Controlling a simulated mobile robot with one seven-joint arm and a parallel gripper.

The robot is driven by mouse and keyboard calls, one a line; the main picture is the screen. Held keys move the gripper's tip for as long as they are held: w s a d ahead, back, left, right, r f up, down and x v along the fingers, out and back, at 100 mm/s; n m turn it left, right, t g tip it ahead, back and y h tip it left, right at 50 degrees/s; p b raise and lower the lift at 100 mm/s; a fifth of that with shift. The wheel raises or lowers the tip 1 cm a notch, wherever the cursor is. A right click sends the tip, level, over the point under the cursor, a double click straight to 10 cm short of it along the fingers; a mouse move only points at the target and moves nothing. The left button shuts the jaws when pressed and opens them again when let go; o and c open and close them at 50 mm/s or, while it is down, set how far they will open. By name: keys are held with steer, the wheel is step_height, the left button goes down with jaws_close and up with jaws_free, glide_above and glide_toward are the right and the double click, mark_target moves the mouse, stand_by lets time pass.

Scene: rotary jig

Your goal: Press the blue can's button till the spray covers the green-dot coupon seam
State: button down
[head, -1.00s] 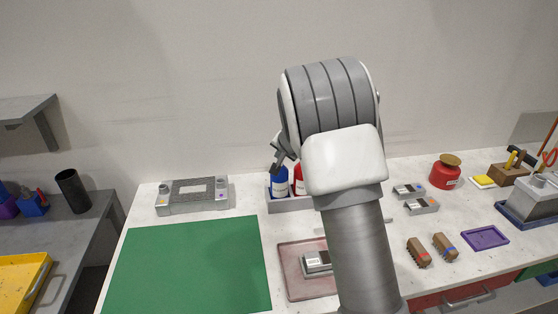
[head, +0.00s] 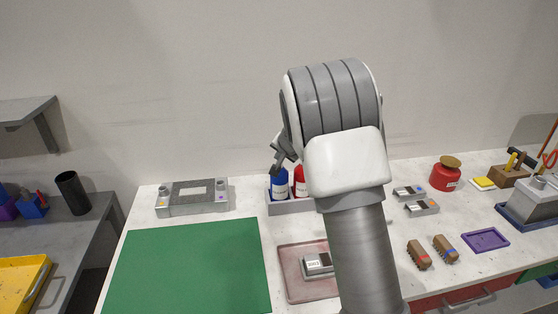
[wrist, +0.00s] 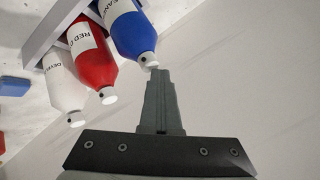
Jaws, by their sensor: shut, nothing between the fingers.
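The blue can (head: 279,186) stands upright at the left of a grey rack near the wall. In the wrist view, the blue can (wrist: 137,32) shows its white button (wrist: 149,60). My gripper (wrist: 157,72) is shut and empty, its tips right beside that button; I cannot tell whether they touch. In the head view, my gripper (head: 274,170) is just above the blue can, partly hidden by my arm. A grey coupon (head: 318,264) with a white label lies on a pinkish tray (head: 300,290). I cannot make out a green dot or spray on it.
A red can (wrist: 90,50) and a white can (wrist: 63,85) stand beside the blue one in the rack (head: 290,206). A grey fixture (head: 192,205) and green mat (head: 190,265) are left. Two more grey blocks (head: 408,191) (head: 422,207) lie right.

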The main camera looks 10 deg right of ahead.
steer(key=shift+r+p, duration=2.25)
steer(key=shift+r, duration=0.7)
